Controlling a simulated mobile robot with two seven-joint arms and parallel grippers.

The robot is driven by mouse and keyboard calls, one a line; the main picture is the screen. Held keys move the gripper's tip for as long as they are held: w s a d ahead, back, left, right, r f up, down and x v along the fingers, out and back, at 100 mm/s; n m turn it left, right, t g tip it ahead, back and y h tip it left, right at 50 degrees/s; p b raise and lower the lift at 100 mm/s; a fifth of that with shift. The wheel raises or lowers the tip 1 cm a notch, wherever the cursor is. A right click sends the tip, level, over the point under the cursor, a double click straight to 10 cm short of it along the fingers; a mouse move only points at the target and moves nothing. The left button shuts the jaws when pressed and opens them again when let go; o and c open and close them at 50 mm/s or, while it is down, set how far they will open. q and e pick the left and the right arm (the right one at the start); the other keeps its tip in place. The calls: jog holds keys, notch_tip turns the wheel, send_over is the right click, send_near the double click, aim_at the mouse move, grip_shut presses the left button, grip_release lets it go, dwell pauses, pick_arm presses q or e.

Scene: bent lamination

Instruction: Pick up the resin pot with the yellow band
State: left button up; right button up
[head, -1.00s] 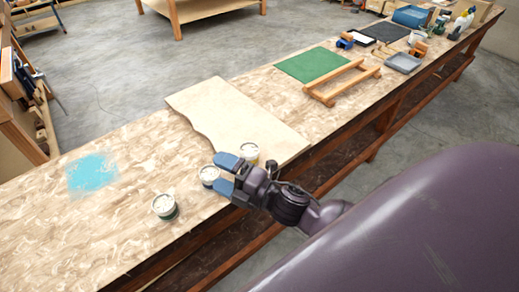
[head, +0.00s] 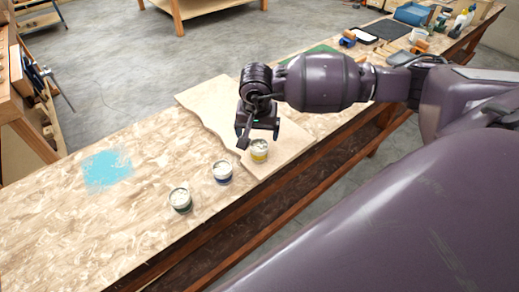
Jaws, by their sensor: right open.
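The resin pot with the yellow band (head: 259,152) stands upright at the near edge of the pale plywood sheet. A pot with a blue band (head: 222,173) and one with a dark green band (head: 180,202) stand to its left on the bench. My right gripper (head: 259,139) is open and points down just above and behind the yellow-banded pot in the picture. Its fingers are spread to either side, and no contact with the pot can be made out. My left gripper is out of view.
The plywood sheet (head: 205,97) has a wavy left edge. A light blue patch (head: 107,170) marks the bench (head: 130,215) at left, where the surface is clear. My right arm hides much of the bench's middle. Tools and trays lie at the far end.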

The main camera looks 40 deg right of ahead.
aim_at(259, 145)
jog(key=f, duration=0.3)
jog(key=d+f, duration=0.1)
jog(key=f, duration=0.1)
jog(key=shift+w+f, duration=0.2)
jog(key=shift+w, duration=0.15)
jog(key=shift+w+d+f, duration=0.15)
jog(key=shift+w+f, duration=0.05)
jog(key=shift+f, duration=0.65)
jog(key=shift+w+d+f, duration=0.15)
jog(key=shift+f, duration=0.65)
jog(key=shift+w+d+f, duration=0.15)
jog(key=shift+w+f, duration=0.05)
jog(key=shift+f, duration=0.65)
jog(key=c, duration=1.1)
jog(key=shift+o, duration=0.2)
jog(key=shift+r, duration=0.15)
